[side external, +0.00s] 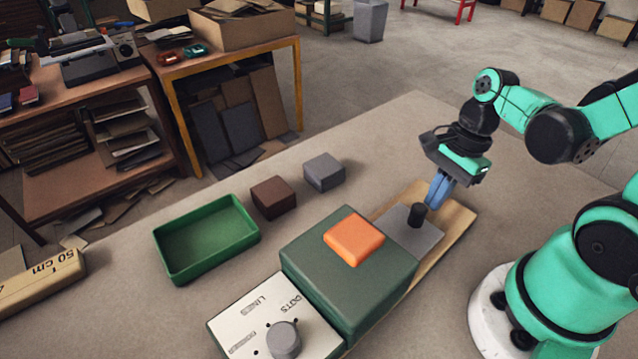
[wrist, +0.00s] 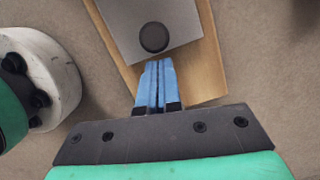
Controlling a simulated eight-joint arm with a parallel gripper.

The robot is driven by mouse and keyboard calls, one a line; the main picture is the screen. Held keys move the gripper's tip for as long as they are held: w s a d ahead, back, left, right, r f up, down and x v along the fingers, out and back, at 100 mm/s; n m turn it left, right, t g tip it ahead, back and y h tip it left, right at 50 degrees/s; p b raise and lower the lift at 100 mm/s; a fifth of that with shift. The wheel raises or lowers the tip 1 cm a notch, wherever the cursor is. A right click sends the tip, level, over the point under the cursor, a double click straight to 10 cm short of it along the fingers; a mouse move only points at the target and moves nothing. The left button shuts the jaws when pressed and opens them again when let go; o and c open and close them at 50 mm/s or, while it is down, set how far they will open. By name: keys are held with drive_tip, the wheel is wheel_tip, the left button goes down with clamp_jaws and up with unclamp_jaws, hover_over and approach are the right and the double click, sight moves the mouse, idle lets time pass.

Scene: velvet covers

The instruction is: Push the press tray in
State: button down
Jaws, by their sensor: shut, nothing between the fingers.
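The press is a dark green box (side external: 350,285) on the table. Its grey tray (side external: 405,238) sticks out of the far right side, over a wooden board (side external: 457,222). A black upright knob (side external: 416,214) stands on the tray near its outer end. My gripper (side external: 435,203) is shut and empty, its blue fingers low beside the knob on the outer side. In the wrist view the fingertips (wrist: 155,65) lie just short of the round knob top (wrist: 153,37) on the grey tray (wrist: 118,22). I cannot tell whether they touch.
An orange block (side external: 354,236) lies on the press. A white panel with a grey dial (side external: 284,340) adjoins it. A green open bin (side external: 207,240), a brown block (side external: 273,197) and a grey block (side external: 324,172) stand to the left. The table beyond the board is clear.

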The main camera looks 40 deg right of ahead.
sight(409, 232)
drive_tip(key=shift+s+a, duration=0.1)
drive_tip(key=shift+a, duration=2)
drive_tip(key=d, duration=0.4)
drive_tip(key=shift+s, duration=0.3)
drive_tip(key=v, duration=1)
drive_tip(key=w+a+n+t+h, duration=0.1)
drive_tip(key=w+a+n+t, duration=0.2)
drive_tip(key=n, duration=0.7)
drive_tip(key=w+a+n+t+h, duration=0.1)
drive_tip(key=w+a+n+t, duration=0.2)
drive_tip(key=n, duration=0.6)
drive_tip(key=shift+w+f+n+t+h, duration=0.4)
drive_tip(key=shift+w, duration=0.55)
